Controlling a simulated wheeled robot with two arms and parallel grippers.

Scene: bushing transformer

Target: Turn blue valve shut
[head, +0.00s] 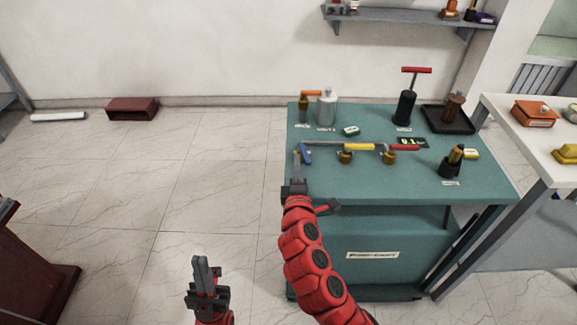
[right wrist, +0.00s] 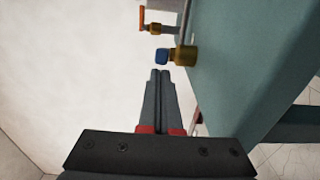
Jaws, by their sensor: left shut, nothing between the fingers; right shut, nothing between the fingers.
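The blue valve handle (head: 305,154) is at the left end of a pipe on the green cart, beside the yellow (head: 359,147) and red (head: 404,148) valve handles. My right gripper (head: 297,163) is shut and empty at the cart's left edge, close to the blue handle. In the right wrist view the shut fingertips (right wrist: 160,73) point at the blue handle's end (right wrist: 161,56), just short of it in the picture; I cannot tell if they touch. Its brass body (right wrist: 187,54) shows beside it. My left gripper (head: 202,263) is shut and empty, over the floor left of the cart.
On the green cart (head: 340,187) stand an orange-handled brass fitting (head: 304,106), a grey canister (head: 327,108), a black pump with a red handle (head: 405,105) and a black tray (head: 438,121). A white table (head: 540,140) adjoins at right.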

